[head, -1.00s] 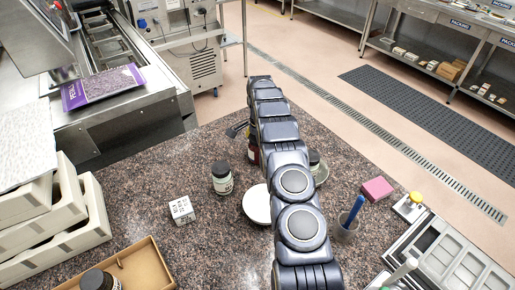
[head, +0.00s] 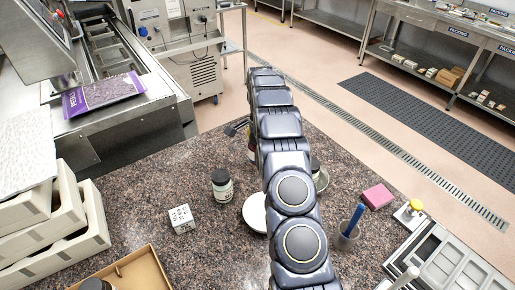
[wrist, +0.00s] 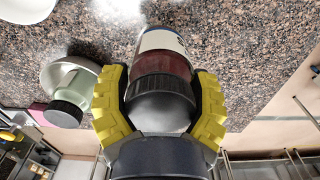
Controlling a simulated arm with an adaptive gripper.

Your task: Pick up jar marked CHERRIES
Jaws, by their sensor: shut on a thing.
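In the wrist view my gripper (wrist: 161,108) has its yellow fingers closed around a jar (wrist: 165,62) with a dark lid, deep red contents and a white label edged in blue. The label's wording is not readable, so I cannot confirm CHERRIES. In the head view my arm hides most of this jar; only a sliver (head: 251,153) shows left of the arm. Whether its base touches the counter is unclear. Another dark-lidded jar (head: 222,185) stands on the counter to the left.
Beside the held jar, a dark-lidded pale green jar (wrist: 74,100) stands in a shallow dish (wrist: 55,70). On the speckled counter (head: 150,180) are a white marked cube (head: 181,219), a white round dish (head: 255,213), a pink block (head: 377,196) and a cup with a blue-handled tool (head: 347,238).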

